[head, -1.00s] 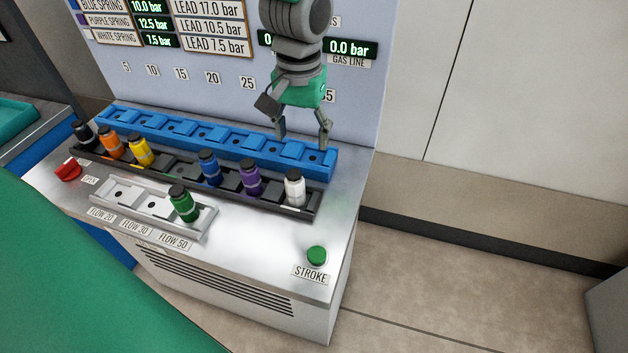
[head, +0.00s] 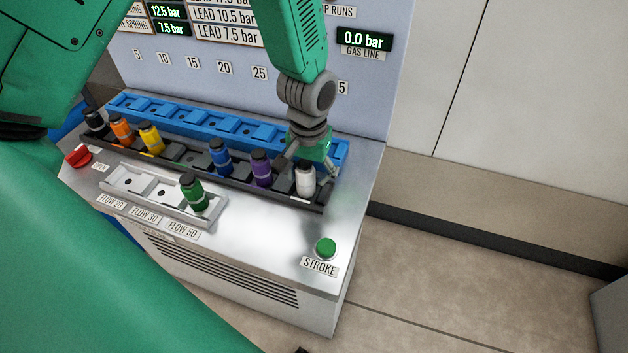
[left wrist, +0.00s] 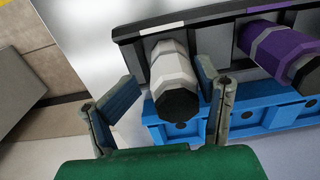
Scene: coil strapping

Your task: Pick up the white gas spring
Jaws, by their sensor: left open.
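The white gas spring (head: 305,181) stands in the right end of the black rack, with a dark cap on top. It also shows in the left wrist view (left wrist: 170,65), cap toward the camera. My left gripper (head: 312,168) is open just behind and above the white spring. In the left wrist view the fingers of my left gripper (left wrist: 160,105) spread on both sides of the spring's cap, the right finger close to it and the left one farther off. I cannot tell whether either finger touches it. My right gripper is not in view.
The purple spring (head: 261,168) stands left of the white one, then the blue spring (head: 220,157). A blue rack (head: 240,129) lies behind the black rack (head: 310,203). The green spring (head: 193,195) stands in the silver tray (head: 130,178). A green stroke button (head: 325,248) is at front right.

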